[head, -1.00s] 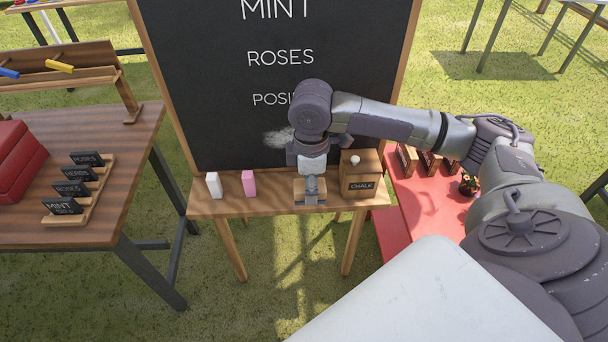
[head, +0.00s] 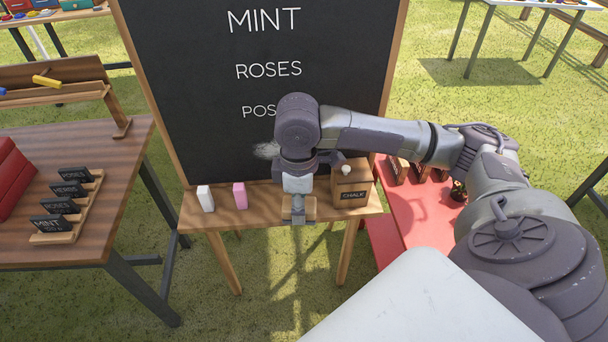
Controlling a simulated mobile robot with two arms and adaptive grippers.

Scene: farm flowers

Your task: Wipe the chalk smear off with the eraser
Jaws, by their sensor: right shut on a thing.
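The chalkboard (head: 215,95) stands in the middle with the white words MINT, ROSES and a partly covered third word. The pale chalk smear (head: 267,150) is low on the board, just left of my right wrist, which may hide part of it. My right gripper (head: 298,213) is over the wooden ledge below the board, shut on the eraser (head: 310,207), a small wood-coloured block. The gripper hides the eraser's middle, and I cannot tell whether the eraser still touches the ledge. My left gripper is out of view.
On the ledge (head: 265,213) stand a white block (head: 205,198), a pink block (head: 240,195) and a wooden CHALK box (head: 351,188) close right of my gripper. A brown table (head: 110,220) with name signs is left; a red bench (head: 420,220) is right.

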